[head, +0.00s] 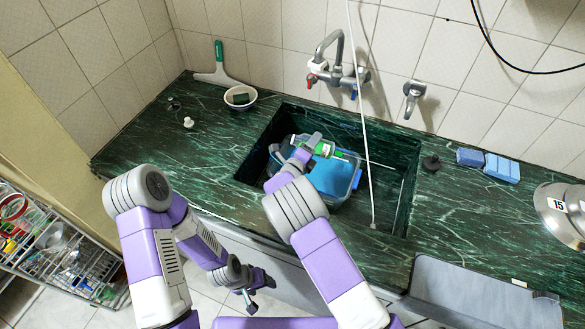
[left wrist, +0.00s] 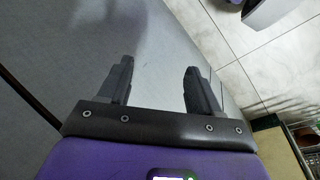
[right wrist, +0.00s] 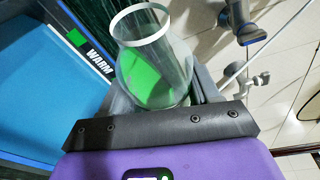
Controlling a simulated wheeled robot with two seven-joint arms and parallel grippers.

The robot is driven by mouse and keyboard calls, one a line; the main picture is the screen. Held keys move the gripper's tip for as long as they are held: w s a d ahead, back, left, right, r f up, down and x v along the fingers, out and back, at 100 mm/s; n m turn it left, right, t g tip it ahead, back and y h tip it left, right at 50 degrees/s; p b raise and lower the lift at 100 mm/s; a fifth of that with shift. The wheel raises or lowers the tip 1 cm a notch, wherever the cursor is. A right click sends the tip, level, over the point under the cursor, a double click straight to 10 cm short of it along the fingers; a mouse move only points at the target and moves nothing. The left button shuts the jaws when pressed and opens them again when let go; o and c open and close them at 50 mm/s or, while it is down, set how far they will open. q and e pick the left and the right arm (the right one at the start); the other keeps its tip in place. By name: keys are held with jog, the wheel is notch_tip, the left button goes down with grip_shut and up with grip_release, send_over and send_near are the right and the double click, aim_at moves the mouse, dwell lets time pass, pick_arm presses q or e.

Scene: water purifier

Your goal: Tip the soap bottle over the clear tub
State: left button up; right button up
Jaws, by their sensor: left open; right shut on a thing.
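The soap bottle (head: 323,149), clear with green inside, is held tilted nearly on its side over the clear tub. It also shows close up in the right wrist view (right wrist: 150,62), see-through with a white band. My right gripper (head: 304,147) is shut on it. The clear tub (head: 352,183) looks blue inside and sits in the sink; part of it is hidden under my right arm. My left gripper (left wrist: 158,85) is open and empty, low in front of the counter.
The dark green sink (head: 400,150) is set in a green marble counter (head: 150,140). A tap (head: 338,70) and a thin white hose (head: 366,120) are above it. A bowl with a sponge (head: 240,97), blue sponges (head: 500,167) and a metal lid (head: 562,212) stand around. A dish rack (head: 60,250) is lower left.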

jog(key=shift+d+r+n+t+h+p, duration=0.1)
jog(key=shift+r+n+t+h+p, duration=0.2)
jog(key=shift+r+n+p, duration=0.55)
dwell(2.6)
jog(key=shift+d+f+b, duration=0.1)
jog(key=shift+f+b, duration=0.2)
jog(key=shift+f, duration=0.1)
jog(key=f+m, duration=0.1)
jog(key=m+b, duration=0.1)
jog(key=f+m+g+y+b, duration=0.1)
jog(key=shift+a+f, duration=0.3)
jog(key=shift+a+r+m+y, duration=0.15)
jog(key=shift+r+m+y, duration=0.2)
jog(key=shift+m, duration=0.2)
jog(key=shift+r, duration=0.2)
jog(key=shift+a+f+m+y, duration=0.1)
jog(key=shift+f+m+y, duration=0.25)
jog(key=shift+m, duration=0.15)
jog(key=shift+d+f+m+g+y+b, duration=0.15)
jog(key=shift+d+f+m+y+b, duration=0.2)
jog(key=shift+f+m+y+b, duration=0.65)
jog(key=shift+d+f+m+g+y+b, duration=0.1)
jog(key=shift+d+f+m+y+b, duration=0.4)
jog(key=shift+m+b, duration=1.05)
jog(key=shift+d+f+m+g+y+b, duration=0.2)
jog(key=shift+f+m+y+b, duration=0.55)
jog(key=shift+b, duration=0.8)
